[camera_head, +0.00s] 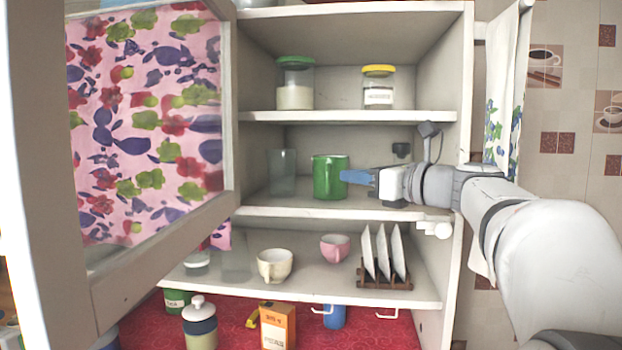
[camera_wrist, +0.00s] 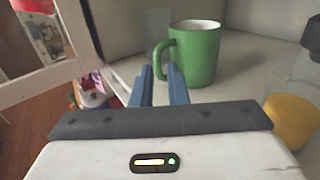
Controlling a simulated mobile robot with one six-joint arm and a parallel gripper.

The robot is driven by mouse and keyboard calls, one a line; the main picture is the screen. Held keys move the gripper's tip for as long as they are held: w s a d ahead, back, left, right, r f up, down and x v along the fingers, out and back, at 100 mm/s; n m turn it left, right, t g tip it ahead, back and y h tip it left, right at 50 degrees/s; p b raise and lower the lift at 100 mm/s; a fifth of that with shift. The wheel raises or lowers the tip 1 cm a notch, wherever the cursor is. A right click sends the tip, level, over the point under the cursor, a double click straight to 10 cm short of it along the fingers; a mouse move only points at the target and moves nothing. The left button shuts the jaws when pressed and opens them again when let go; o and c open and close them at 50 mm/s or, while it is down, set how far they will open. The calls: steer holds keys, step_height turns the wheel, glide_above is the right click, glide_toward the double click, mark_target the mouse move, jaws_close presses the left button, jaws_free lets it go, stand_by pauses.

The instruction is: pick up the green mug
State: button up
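The green mug (camera_head: 328,178) stands upright on the middle shelf of the open cupboard. It also shows in the wrist view (camera_wrist: 203,52), with its handle on the left side, toward my fingers. My gripper (camera_head: 345,177) reaches in from the right, its blue fingertips at the mug's right side in the head view. In the wrist view my gripper (camera_wrist: 160,68) has its two fingers apart, with the lower part of the handle showing between their tips. I cannot tell whether either finger touches the handle.
A clear glass (camera_head: 282,172) stands left of the mug. Two lidded jars (camera_head: 295,92) (camera_head: 378,94) stand on the shelf above. Below are a cream cup (camera_head: 274,265), a pink cup (camera_head: 335,248) and a plate rack (camera_head: 385,283). The cupboard door (camera_head: 145,120) hangs open at left.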

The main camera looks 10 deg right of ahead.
mark_target(329, 175)
steer(key=x, duration=0.7)
steer(key=shift+s+a+f+p, duration=0.15)
steer(key=shift+a+f+p, duration=0.05)
steer(key=shift+f+p, duration=0.2)
steer(key=shift+c, duration=0.5)
jaws_close()
steer(key=shift+r, duration=0.15)
